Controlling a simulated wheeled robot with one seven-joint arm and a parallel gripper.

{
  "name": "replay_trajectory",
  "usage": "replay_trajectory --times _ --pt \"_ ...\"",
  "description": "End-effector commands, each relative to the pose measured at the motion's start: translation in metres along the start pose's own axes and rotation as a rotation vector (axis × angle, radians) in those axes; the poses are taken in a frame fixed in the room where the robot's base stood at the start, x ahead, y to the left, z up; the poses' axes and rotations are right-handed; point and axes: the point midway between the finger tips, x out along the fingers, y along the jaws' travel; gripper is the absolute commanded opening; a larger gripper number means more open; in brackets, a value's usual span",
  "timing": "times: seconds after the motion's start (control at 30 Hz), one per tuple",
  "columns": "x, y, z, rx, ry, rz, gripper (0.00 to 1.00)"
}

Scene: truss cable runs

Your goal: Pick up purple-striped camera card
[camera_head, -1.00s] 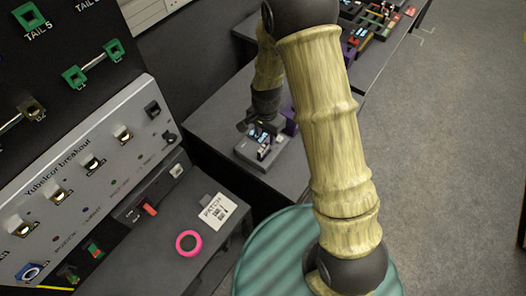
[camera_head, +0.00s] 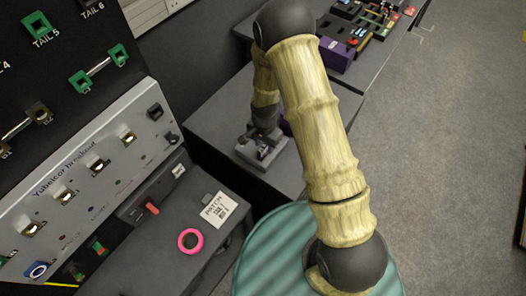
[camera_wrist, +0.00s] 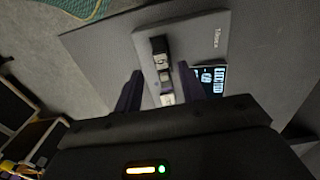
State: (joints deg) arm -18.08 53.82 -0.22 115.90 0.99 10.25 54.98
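My gripper (camera_head: 262,141) is low over a small grey stand (camera_head: 277,159) on the dark bench. In the wrist view its two dark fingers (camera_wrist: 160,92) are apart, one on each side of a narrow row of grey and white pieces (camera_wrist: 159,62) on the stand's plate (camera_wrist: 205,35). I see no clear contact between the fingers and the row. I cannot make out a purple stripe, so I cannot tell which piece is the purple-striped camera card. The gripper body hides the near end of the row.
A dark screen with pale lettering (camera_wrist: 210,76) sits close beside the right finger. A purple box (camera_head: 336,54) stands farther back. The breakout panel (camera_head: 80,185), pink ring (camera_head: 190,241) and PATCH card (camera_head: 219,209) are at the left.

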Motion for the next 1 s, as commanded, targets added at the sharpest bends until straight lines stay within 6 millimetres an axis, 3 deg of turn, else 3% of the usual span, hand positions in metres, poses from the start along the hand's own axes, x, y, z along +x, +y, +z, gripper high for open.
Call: replay_trajectory --times 0.4,0.97,1.0 --pt "0.038 -0.004 -0.001 0.000 -0.001 0.002 0.40" --pt "0.041 -0.005 0.000 -0.002 0.000 0.001 0.40" --pt "0.041 -0.005 0.000 -0.002 0.000 0.001 0.34"
